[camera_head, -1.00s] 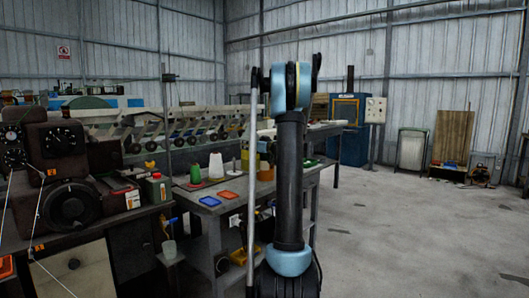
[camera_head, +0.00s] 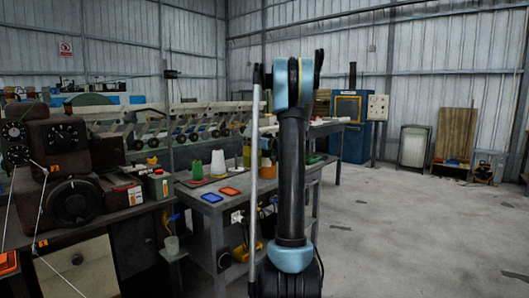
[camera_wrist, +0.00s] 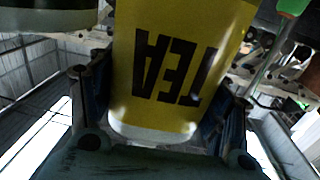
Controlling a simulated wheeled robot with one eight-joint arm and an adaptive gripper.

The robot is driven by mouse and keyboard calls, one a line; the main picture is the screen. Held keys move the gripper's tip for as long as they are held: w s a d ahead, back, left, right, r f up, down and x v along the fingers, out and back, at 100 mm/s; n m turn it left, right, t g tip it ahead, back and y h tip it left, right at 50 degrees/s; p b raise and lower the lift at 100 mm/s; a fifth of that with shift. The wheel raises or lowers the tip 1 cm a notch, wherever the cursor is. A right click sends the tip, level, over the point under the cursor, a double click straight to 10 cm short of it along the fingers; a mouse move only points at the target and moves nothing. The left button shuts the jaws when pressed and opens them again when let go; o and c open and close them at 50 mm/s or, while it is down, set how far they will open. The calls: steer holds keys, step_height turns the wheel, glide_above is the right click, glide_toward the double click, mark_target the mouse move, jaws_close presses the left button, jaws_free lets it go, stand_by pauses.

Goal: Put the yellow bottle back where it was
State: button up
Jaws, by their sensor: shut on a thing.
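The yellow bottle (camera_wrist: 200,35) fills the middle of the wrist view, with a yellow surface, the upside-down black word "TEA" and a pale rounded end towards my gripper. My gripper (camera_wrist: 164,92) has a finger on each side of the bottle and is shut on it. The bottle's far end is cut off by the picture edge. In the head view my arm stands upright at the middle; neither the bottle nor my gripper can be made out there. A grey workbench (camera_head: 214,205) stands left of my arm.
On the bench are a green cone (camera_head: 197,171), a white cone (camera_head: 217,163), a blue tray (camera_head: 211,198), a red tray (camera_head: 229,191) and an amber container (camera_head: 267,172) close to my arm. A dark machine (camera_head: 67,170) stands at left. The floor at right (camera_head: 420,235) is clear.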

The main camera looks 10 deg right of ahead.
steer(key=s+a+r+n+y, duration=0.1)
steer(key=s+a+r, duration=0.1)
steer(key=s+a, duration=0.25)
step_height(320, 180, down, 9)
steer(key=shift+a+g, duration=0.3)
steer(key=shift+g, duration=0.1)
stand_by(0.3)
steer(key=shift+f, duration=0.1)
steer(key=o, duration=1.5)
